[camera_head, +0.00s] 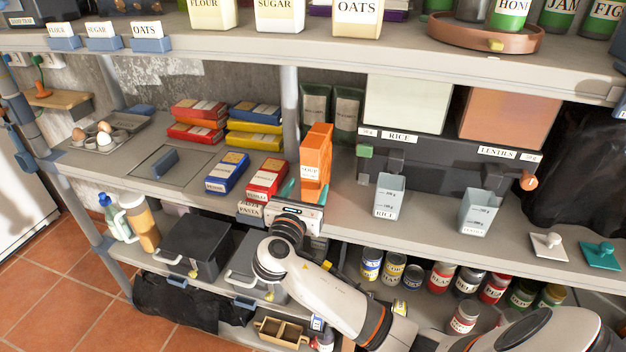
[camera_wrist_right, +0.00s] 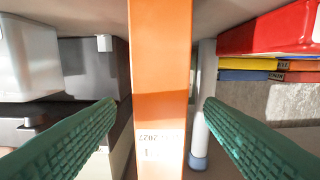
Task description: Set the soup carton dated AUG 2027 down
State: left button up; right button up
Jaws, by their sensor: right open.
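The orange soup carton (camera_head: 316,160) stands upright at the front of the middle shelf (camera_head: 345,215), behind my right gripper; its foot is partly hidden. In the right wrist view the carton (camera_wrist_right: 160,60) fills the middle, with a small printed label that reads 2027 upside down; the month is not legible to me. My right gripper (camera_head: 305,192) is open, with one green finger on each side of the carton. In the wrist view the fingers (camera_wrist_right: 160,112) show gaps to the carton on both sides. My left gripper is not in view.
Red pasta boxes (camera_head: 267,178) and a blue box (camera_head: 228,173) lie left of the carton. A rice cup (camera_head: 388,197) and a lentils cup (camera_head: 480,211) stand to its right, before dark dispensers. Dark bags (camera_head: 347,112) stand behind. The upper shelf (camera_head: 420,50) hangs overhead.

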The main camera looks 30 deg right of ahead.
jog(key=shift+v, duration=2.4)
jog(key=w+a+f+m+t+y, duration=0.1)
jog(key=a+f+m+y, duration=0.45)
jog(key=f+y, duration=0.6)
jog(key=s+a+f+m+g+y, duration=0.1)
jog(key=s+f+m+g, duration=0.15)
jog(key=f, duration=0.85)
jog(key=s+a+f+m+g, duration=0.1)
jog(key=s+a+f+m, duration=0.2)
jog(key=f, duration=0.8)
jog(key=s+d+f+m+g, duration=0.2)
jog(key=s+f+m+g, duration=0.15)
jog(key=s+f, duration=0.85)
jog(key=s+d+f+m+g, duration=0.1)
jog(key=s+f+m, duration=0.2)
jog(key=s, duration=0.6)
jog(key=s+d+f+m+g+y, duration=0.1)
jog(key=s+f+m+g, duration=0.1)
jog(key=s+f, duration=0.5)
jog(key=s+d+f+m+g, duration=0.1)
jog(key=s+f+m, duration=0.3)
jog(key=s, duration=0.8)
jog(key=shift+f+g, duration=0.3)
jog(key=shift+f, duration=0.4)
